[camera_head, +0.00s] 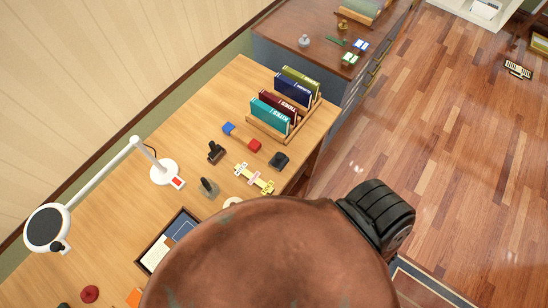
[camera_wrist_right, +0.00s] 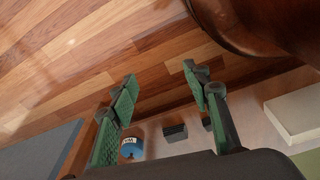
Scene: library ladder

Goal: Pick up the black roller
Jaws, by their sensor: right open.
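I cannot tell for sure which thing is the black roller. In the head view, a small black upright item (camera_head: 215,152) and a low black block-like item (camera_head: 279,160) stand apart on the wooden desk (camera_head: 200,125). In the right wrist view, a small dark ridged item (camera_wrist_right: 175,132) lies beyond my right gripper (camera_wrist_right: 160,86), beside a blue round tin (camera_wrist_right: 131,149). The right gripper's green fingers are spread, with nothing held between them. Neither gripper shows in the head view.
A large brown rounded shape hides the near part.

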